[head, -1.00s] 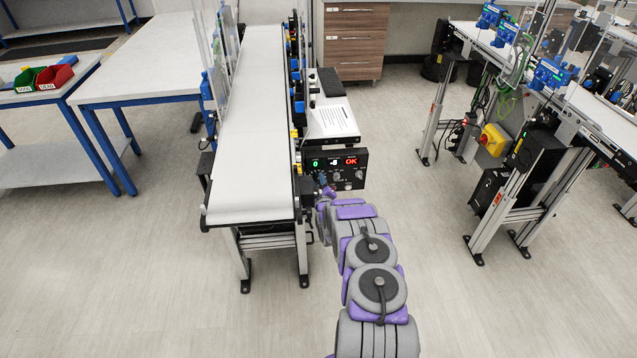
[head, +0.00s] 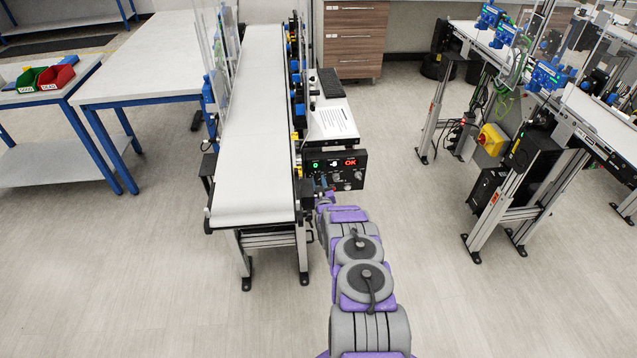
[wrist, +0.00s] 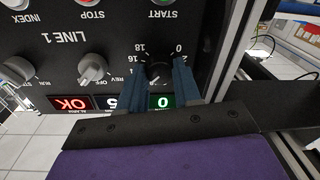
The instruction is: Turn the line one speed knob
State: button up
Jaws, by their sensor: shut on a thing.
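The black control panel (head: 335,170) hangs on the right side of the near end of the white belt conveyor. It shows upside down in the wrist view (wrist: 118,42), marked "LINE 1". The black speed knob (wrist: 159,73), with a numbered scale around it, sits between the two blue-grey fingers of my gripper (wrist: 160,74). The fingers are shut on the knob, one on each side, and hide part of its scale. In the head view my gripper (head: 325,190) is small and partly hidden by my arm, at the panel's lower left.
Beside the knob are a grey selector (wrist: 93,68), another selector (wrist: 20,69), and a green START button (wrist: 163,2). Lit displays (wrist: 75,104) lie along the panel's edge. The conveyor (head: 252,170) stands left of my arm. A second conveyor (head: 600,115) stands right, with clear floor between.

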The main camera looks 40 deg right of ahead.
jog(key=shift+a+f, duration=0.1)
jog(key=shift+f, duration=0.05)
jog(key=o, duration=0.8)
jog(key=shift+w, duration=0.1)
jog(key=shift+o, duration=1.3)
jog(key=p+v, duration=0.3)
jog(key=v, duration=1.4)
